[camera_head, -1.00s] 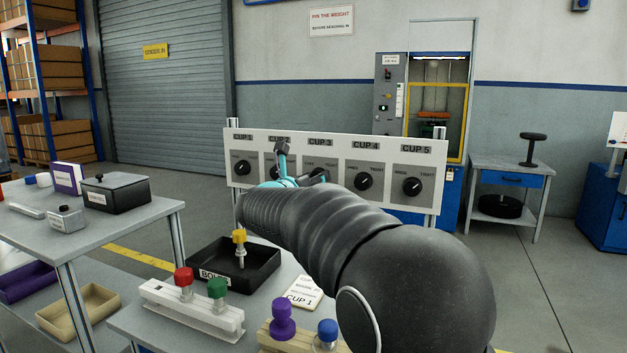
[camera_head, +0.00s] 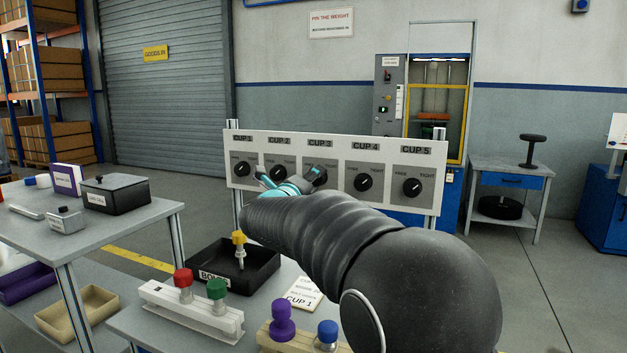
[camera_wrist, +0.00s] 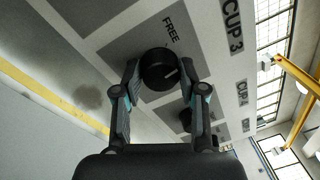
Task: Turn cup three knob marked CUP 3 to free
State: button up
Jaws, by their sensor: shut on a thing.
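The CUP 3 knob (camera_wrist: 158,68) is round and black with a white mark, on a grey plate of the white panel (camera_head: 258,205). In the wrist view the word FREE is printed beside it, and the white mark points away from that word. TIGHT is hidden there. My gripper (camera_wrist: 159,76) is shut on this knob, one finger on each side. In the head view my gripper and arm cover most of the knob, and the CUP 3 label (camera_head: 319,143) shows above.
Black knobs for CUP 2 (camera_head: 278,173), CUP 4 (camera_head: 363,182) and CUP 5 (camera_head: 412,187) flank it closely. Below the arm stand a black BOLTS tray (camera_head: 262,280) and a white rack (camera_head: 190,315) with red and green capped pieces. A card (camera_head: 305,293) lies beside the tray.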

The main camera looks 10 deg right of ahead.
jog(key=shift+f+n+t+y+p, duration=0.1)
jog(key=shift+n+t+y+p, duration=0.2)
jog(key=shift+n, duration=1.7)
jog(key=shift+n+t+y+p, duration=0.1)
jog(key=shift+n+p, duration=0.25)
jog(key=shift+n, duration=1.65)
jog(key=o, duration=1.2)
jog(key=shift+c, duration=0.2)
jog(key=v, duration=1.2)
